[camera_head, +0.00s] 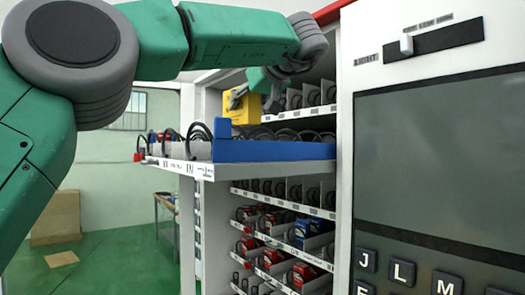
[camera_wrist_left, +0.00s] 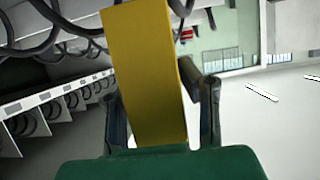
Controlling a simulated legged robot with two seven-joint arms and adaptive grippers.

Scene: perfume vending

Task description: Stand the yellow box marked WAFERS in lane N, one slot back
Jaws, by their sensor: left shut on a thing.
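The yellow box (camera_head: 243,108) is held above the pulled-out shelf tray (camera_head: 275,151) of the vending machine in the head view. In the left wrist view the yellow box (camera_wrist_left: 146,75) fills the middle, between the two dark fingers of my left gripper (camera_wrist_left: 160,115). The box's lettering is not readable. The tray has dark wire coils and a blue side strip. The lane letters on its front edge are too small to read. My right gripper is not in view.
Lower shelves hold red and blue boxes (camera_head: 273,258) among coils. The machine's white door panel with a dark screen (camera_head: 440,150) and letter keys stands at the right. A small red item (camera_head: 139,150) sits at the tray's left front corner.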

